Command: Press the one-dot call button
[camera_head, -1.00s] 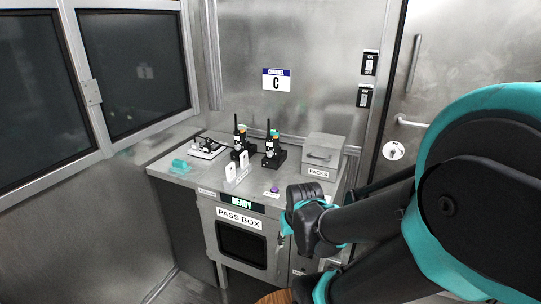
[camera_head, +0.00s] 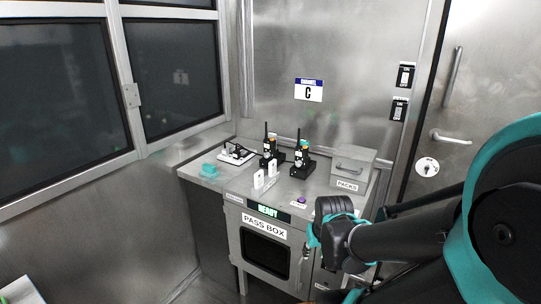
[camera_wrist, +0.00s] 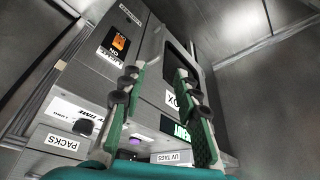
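A small purple button (camera_head: 301,200) sits on a pale plate on top of the pass box counter (camera_head: 225,186), near its front edge. It also shows in the wrist view (camera_wrist: 135,141), low in the picture between the bases of my fingers. I cannot make out any dots on it or read its label. My gripper (camera_head: 308,248) is in front of the counter, to the right of and nearer than the button, apart from it. In the wrist view its two green fingers (camera_wrist: 158,78) stand apart with nothing between them.
Two black radios (camera_head: 301,160), white upright cards (camera_head: 265,178), a teal item (camera_head: 209,170) and a grey PACKS box (camera_head: 352,170) stand on the counter. Below is the pass box door (camera_head: 265,253) with a READY display (camera_head: 268,211). An orange light switch (camera_wrist: 120,42) shows in the wrist view.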

